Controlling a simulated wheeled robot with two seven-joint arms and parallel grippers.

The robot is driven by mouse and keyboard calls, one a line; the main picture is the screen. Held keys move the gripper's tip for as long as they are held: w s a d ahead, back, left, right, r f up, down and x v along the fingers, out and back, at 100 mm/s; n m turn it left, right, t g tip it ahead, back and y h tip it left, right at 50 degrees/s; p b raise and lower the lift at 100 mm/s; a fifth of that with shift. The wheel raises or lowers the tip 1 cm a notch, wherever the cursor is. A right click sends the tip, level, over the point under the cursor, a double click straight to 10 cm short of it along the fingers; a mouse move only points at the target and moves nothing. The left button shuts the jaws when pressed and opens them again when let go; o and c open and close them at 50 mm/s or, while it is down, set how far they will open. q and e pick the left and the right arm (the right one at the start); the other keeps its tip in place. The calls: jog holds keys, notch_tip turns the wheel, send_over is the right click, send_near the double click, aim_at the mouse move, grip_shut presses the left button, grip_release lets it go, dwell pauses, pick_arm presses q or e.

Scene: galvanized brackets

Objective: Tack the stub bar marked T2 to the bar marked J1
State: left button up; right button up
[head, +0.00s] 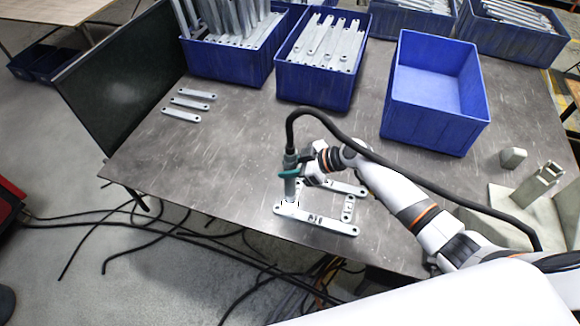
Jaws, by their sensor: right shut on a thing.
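My right gripper (304,174) is shut on a green and grey welding torch (290,162), held upright with its tip pointing down. A black hose runs from its top. The tip is at or just above the left end of a long galvanized bar (330,225) lying at the table's front; I cannot tell whether it touches. A second bar (350,188) lies behind, partly hidden by the gripper. A short stub bar (348,208) lies crosswise between them near their right ends. Dark marks show on the front bar but are too small to read. My left gripper is out of view.
Three loose bars (181,115) lie at the table's left by a dark upright screen (120,75). Blue bins of bars (315,85) stand at the back, and an empty blue bin (430,120) at right. Grey fixture blocks (540,185) are at far right. The left-middle table is clear.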

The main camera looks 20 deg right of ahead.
aim_at(290, 156)
jog(key=shift+f+b, duration=0.1)
jog(key=shift+b, duration=0.25)
dwell(1.8)
notch_tip(290, 156, up, 5)
jog(key=p, duration=0.3)
jog(key=shift+r, duration=0.2)
jog(key=shift+f, duration=0.1)
